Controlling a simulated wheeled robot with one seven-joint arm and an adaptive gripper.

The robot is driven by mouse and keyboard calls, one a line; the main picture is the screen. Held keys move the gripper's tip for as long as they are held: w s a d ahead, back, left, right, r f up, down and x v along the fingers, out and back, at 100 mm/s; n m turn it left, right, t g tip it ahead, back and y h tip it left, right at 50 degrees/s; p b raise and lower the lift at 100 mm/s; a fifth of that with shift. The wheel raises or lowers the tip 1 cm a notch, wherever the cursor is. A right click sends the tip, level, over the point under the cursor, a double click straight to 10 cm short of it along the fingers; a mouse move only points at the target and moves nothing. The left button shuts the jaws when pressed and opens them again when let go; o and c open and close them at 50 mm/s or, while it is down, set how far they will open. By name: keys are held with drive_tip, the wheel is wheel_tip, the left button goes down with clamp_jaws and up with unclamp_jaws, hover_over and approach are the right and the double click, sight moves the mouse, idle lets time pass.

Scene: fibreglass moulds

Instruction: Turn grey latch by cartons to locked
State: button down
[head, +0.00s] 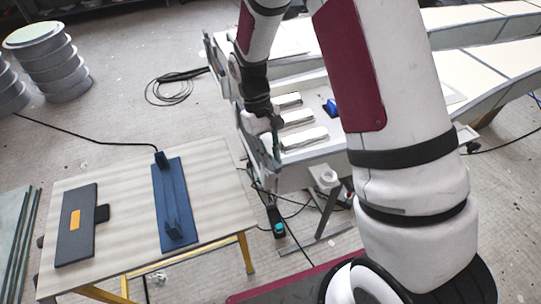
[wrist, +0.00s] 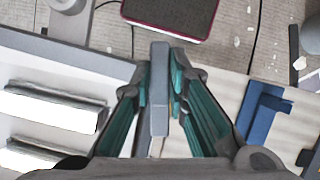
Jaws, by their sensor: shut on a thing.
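The grey latch (wrist: 159,75) shows in the wrist view as a narrow upright grey bar between my fingers. My gripper (wrist: 158,102) is shut on it, with a teal-lined finger on each side. In the head view my gripper (head: 275,135) is at the near left edge of the white mould bench (head: 290,180), beside the white cartons (head: 304,138). The cartons also show at the left of the wrist view (wrist: 50,108). The latch is hidden by my gripper in the head view. Its lower part and pivot are hard to make out in the wrist view.
A wooden table (head: 125,205) at left holds a blue fixture (head: 172,200) and a dark panel (head: 76,225). Stacked grey drums (head: 55,65) stand at far left. Cables (head: 178,85) lie on the floor. A blue item (head: 331,108) sits on the bench.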

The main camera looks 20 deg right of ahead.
drive_tip(key=shift+d+m+y, duration=0.1)
drive_tip(key=shift+m+y, duration=0.3)
drive_tip(key=shift+m, duration=0.8)
drive_tip(key=c, duration=1.6)
unclamp_jaws()
drive_tip(key=shift+o, duration=0.2)
drive_tip(key=shift+r, duration=0.1)
drive_tip(key=v, duration=1.2)
drive_tip(key=shift+d, duration=0.1)
